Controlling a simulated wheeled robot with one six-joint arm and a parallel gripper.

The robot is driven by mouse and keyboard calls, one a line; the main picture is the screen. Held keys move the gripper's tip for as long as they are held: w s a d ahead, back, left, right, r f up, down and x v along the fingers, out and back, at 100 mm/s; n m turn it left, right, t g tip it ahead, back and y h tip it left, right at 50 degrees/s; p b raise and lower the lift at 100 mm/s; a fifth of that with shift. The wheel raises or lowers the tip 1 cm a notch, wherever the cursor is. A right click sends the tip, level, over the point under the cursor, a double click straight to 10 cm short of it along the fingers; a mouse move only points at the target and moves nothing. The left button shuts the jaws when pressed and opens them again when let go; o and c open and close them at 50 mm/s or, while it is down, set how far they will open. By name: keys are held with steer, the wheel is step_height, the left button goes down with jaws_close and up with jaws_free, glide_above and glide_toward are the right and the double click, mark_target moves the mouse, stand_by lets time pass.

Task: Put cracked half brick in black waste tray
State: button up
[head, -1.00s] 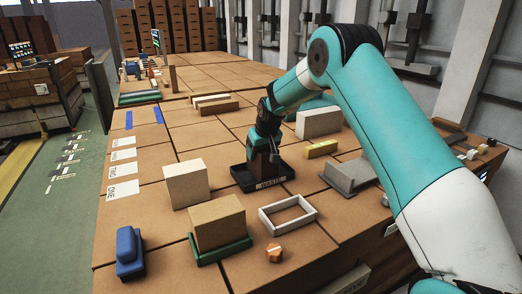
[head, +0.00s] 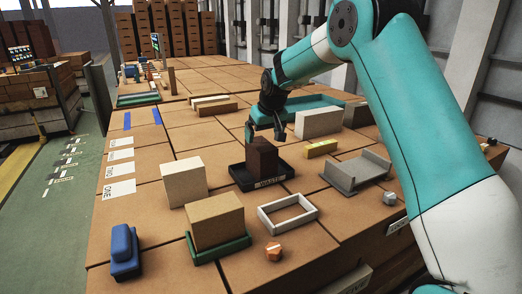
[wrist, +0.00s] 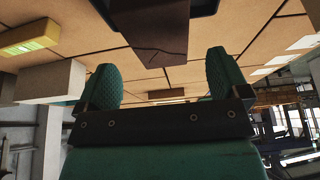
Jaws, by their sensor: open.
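The cracked half brick (head: 262,157) is dark brown and stands upright inside the black waste tray (head: 278,181), whose front label faces the camera. In the wrist view the half brick (wrist: 158,30) shows at the top with a thin crack line on its face, beyond my fingertips. Part of a dark surface behind it, likely the tray, shows too. My gripper (head: 264,132) is open and empty, just above and behind the brick. In the wrist view its two green pads (wrist: 163,82) are spread wide with nothing between them.
A cream block (head: 184,183) and a tan block on a green tray (head: 222,250) stand in front. A pale rectangular frame (head: 287,212), a yellow level (head: 321,148) and a grey channel-shaped piece (head: 355,172) lie to the right. A blue tool (head: 124,250) lies front left.

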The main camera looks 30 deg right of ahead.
steer(key=b+v, duration=0.1)
steer(key=v, duration=0.3)
steer(key=shift+s+r, duration=0.15)
steer(key=shift+r, duration=0.2)
steer(key=s+a+r+n+g+y, duration=0.1)
steer(key=s+a+n, duration=0.1)
steer(key=s+a, duration=0.55)
steer(key=s+a+n+g+y, duration=0.1)
steer(key=s+a, duration=0.4)
steer(key=s, duration=0.6)
steer(key=s+a+r+n+g+y, duration=0.1)
steer(key=s+a+n, duration=0.1)
steer(key=s+a, duration=0.55)
steer(key=s+f+n+g+y, duration=0.1)
steer(key=s+f+n, duration=0.1)
steer(key=s, duration=1.2)
steer(key=shift+a+f, duration=0.2)
steer(key=shift+a, duration=0.05)
